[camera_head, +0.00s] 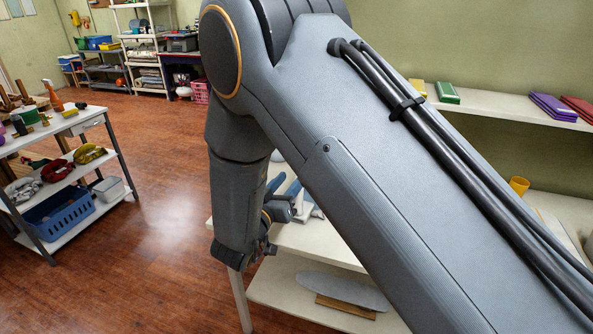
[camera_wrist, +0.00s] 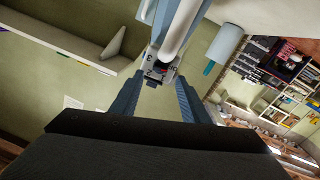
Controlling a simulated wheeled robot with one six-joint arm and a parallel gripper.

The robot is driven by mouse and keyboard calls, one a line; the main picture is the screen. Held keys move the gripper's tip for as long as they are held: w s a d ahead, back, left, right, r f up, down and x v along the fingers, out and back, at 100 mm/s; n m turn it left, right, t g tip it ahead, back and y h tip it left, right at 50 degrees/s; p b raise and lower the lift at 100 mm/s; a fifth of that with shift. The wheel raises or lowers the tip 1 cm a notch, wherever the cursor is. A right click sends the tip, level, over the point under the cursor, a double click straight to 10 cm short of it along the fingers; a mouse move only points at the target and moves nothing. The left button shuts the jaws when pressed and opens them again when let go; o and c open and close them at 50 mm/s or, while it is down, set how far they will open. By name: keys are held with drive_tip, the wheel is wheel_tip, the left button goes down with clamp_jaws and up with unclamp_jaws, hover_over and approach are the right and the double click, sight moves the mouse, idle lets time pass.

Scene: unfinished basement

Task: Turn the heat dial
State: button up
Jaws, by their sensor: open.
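A pale blue and white appliance (camera_wrist: 178,32) with a rounded body comes down from the top of the wrist view. Its near end has a small metal-grey plate (camera_wrist: 157,68) with dark spots and a small red mark; I cannot make out clearly which part is the heat dial. My gripper (camera_wrist: 158,84) is open, with one finger on each side of that plate and nothing gripped. In the head view my gripper (camera_head: 274,214) is beside the blue and white appliance (camera_head: 304,203) on the pale table, partly hidden by my arm.
A pale grey cylinder (camera_wrist: 226,42) with a teal end stands right of the appliance. A grey oval board (camera_head: 343,289) lies on the lower shelf. A wall shelf (camera_head: 500,104) holds coloured boxes. A cart (camera_head: 76,187) with a blue basket stands left; the wood floor between is clear.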

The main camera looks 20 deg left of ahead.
drive_tip(key=shift+w+d+p, duration=0.2)
drive_tip(key=shift+w+p, duration=0.05)
drive_tip(key=shift+w, duration=0.75)
drive_tip(key=shift+w+d+p, duration=0.2)
drive_tip(key=shift+w+p, duration=0.05)
drive_tip(key=shift+w, duration=0.75)
clamp_jaws()
drive_tip(key=shift+m+b, duration=1.7)
drive_tip(key=shift+m, duration=1.2)
drive_tip(key=shift+d, duration=0.1)
